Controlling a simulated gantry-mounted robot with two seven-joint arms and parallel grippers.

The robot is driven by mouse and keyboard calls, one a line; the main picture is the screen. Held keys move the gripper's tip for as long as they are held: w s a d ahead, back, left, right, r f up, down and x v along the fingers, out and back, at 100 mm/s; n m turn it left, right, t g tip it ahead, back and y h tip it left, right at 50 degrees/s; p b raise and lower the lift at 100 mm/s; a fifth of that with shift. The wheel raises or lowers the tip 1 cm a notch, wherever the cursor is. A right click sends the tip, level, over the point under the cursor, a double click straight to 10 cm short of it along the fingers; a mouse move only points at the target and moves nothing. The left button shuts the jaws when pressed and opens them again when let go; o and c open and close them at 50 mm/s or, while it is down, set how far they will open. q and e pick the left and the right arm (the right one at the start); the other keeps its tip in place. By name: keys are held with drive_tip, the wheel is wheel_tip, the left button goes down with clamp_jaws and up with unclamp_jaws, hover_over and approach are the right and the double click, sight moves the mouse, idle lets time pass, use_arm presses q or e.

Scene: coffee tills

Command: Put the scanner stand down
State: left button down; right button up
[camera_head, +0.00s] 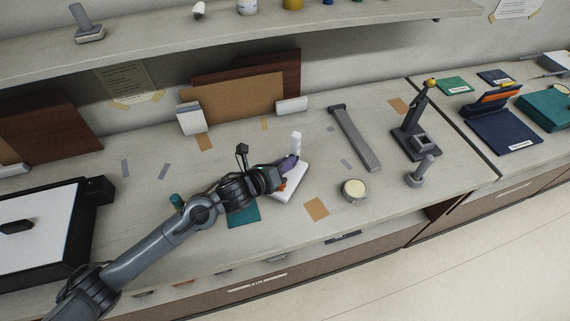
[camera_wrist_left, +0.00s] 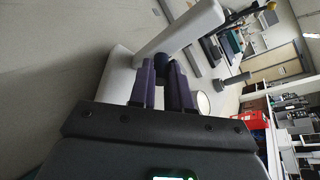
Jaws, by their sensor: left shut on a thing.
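The white scanner stand (camera_head: 292,186) has a flat base and a short upright post, and it is over the middle of the counter (camera_head: 240,150). My left gripper (camera_head: 287,165) is shut on the stand close to its post. In the left wrist view the purple fingers (camera_wrist_left: 162,85) close around a dark part of the white stand (camera_wrist_left: 188,27). The fingers and arm hide part of the stand. I cannot tell whether its base touches the counter. My right gripper is not in view.
A teal card (camera_head: 243,216) lies by my left arm. A round cream-topped pot (camera_head: 354,189), a long grey bar (camera_head: 355,138) and a small grey stand (camera_head: 420,172) are to the right. A corkboard (camera_head: 238,98) leans at the wall. Bare counter lies between the stand and the bar.

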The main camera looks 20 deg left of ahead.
use_arm(q)
drive_tip(key=shift+f, duration=0.1)
drive_tip(key=shift+f, duration=0.15)
drive_tip(key=c, duration=1.1)
unclamp_jaws()
drive_tip(key=shift+s+a+r, duration=0.25)
drive_tip(key=shift+s+r, duration=0.05)
drive_tip(key=shift+s, duration=0.2)
drive_tip(key=v, duration=1)
drive_tip(key=shift+s+a+r, duration=0.1)
drive_tip(key=shift+s, duration=0.3)
